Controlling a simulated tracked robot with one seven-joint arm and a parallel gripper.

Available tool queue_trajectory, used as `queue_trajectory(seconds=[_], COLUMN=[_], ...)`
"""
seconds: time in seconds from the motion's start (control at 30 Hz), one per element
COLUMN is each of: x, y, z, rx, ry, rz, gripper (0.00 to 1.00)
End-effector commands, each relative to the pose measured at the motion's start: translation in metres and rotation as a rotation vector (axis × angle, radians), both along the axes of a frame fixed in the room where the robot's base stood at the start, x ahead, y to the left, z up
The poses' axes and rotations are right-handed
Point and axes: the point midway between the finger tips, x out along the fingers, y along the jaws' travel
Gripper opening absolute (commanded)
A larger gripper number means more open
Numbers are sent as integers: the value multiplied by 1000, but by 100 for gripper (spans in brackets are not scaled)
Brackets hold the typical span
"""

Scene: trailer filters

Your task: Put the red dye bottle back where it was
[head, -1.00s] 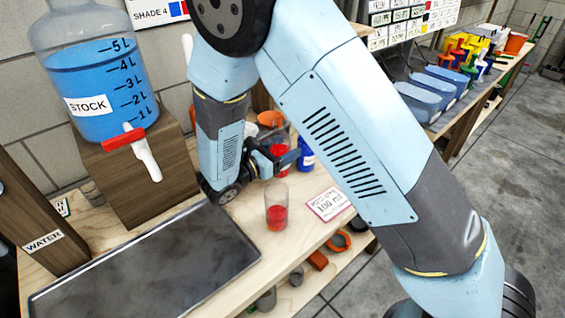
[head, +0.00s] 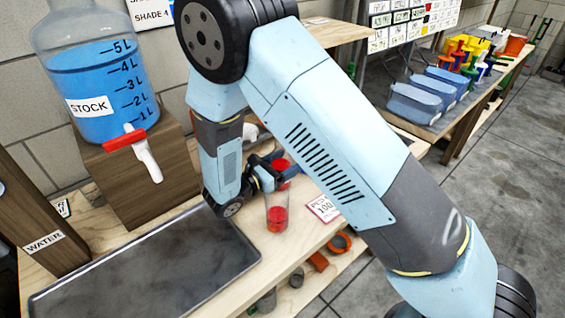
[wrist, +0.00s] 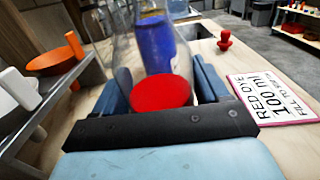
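The red dye bottle (head: 283,167) is clear, with red liquid low in it. A clear beaker with red liquid (head: 277,217) stands on the bench in front. The red dye card (wrist: 277,98) lies to the right, partly behind my arm in the head view.
A blue bottle (wrist: 155,45) stands beyond the gripper. A small red stopper (wrist: 225,41) is on the bench. An orange funnel-like piece (wrist: 58,56) is on a shelf at left. A dark tray (head: 145,268) and the stock jug (head: 92,85) are to the left.

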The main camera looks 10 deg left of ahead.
Motion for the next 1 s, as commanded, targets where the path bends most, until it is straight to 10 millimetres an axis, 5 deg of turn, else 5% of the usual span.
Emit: queue_trajectory(seconds=[0.17, 0.5, 1.0], x=[0, -1, -52], y=[0, 1, 45], z=[0, 3, 2], rx=[0, 0, -1], ry=[0, 0, 1], rz=[0, 1, 2], gripper=[92, 92, 92])
